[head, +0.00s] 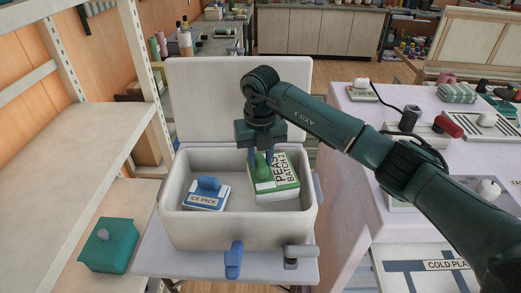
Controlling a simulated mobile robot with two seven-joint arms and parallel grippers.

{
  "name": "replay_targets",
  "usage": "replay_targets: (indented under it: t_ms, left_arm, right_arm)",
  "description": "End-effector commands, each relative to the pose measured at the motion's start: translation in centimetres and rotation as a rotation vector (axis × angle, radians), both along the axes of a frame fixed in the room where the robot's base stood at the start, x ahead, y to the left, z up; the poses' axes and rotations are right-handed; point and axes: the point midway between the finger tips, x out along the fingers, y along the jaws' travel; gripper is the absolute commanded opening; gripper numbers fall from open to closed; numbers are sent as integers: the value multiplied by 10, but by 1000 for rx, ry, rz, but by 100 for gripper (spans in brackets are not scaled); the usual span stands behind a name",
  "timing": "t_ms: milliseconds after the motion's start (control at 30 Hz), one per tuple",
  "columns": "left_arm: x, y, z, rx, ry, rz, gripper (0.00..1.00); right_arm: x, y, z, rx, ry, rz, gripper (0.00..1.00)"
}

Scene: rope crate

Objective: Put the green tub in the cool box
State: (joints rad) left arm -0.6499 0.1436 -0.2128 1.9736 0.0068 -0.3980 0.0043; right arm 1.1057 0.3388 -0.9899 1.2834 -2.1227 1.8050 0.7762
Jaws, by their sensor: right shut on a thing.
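The cool box (185,225) is a pale open box in the middle of the head view, with its lid (215,105) raised at the back. A green and white tub (285,180) labelled "PEAS BATCH" is inside its right half, slightly tilted. My right gripper (262,158) points down over the cool box and is shut on the green knob on top of this tub. Whether the tub touches the floor of the box is hard to tell. My left gripper is not in view.
A blue and white ice pack (205,198) lies in the box's left half. A teal block (110,246) with a grey knob sits lower left. Shelves stand left; a cluttered table (350,200) stands right.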

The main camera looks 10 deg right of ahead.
Motion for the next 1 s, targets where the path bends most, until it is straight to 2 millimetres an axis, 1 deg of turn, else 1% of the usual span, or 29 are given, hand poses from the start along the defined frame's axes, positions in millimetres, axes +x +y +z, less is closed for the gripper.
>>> replay_targets:
  t_ms: [33, 200, 433, 633, 1000]
  left_arm:
    - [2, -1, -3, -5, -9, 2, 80]
    - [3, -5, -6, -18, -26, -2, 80]
    - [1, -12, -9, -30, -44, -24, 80]
    - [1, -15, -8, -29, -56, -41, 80]
    - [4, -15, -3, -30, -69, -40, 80]
  right_arm:
    - [0, 0, -10, 1, -1, 0, 0]
    - [0, 0, -29, 2, -1, 0, 0]
    - [1, 0, -49, 1, -3, -1, 0]
    - [1, 0, -57, 1, -2, -1, 0]
    - [0, 0, -57, 1, -2, 0, 0]
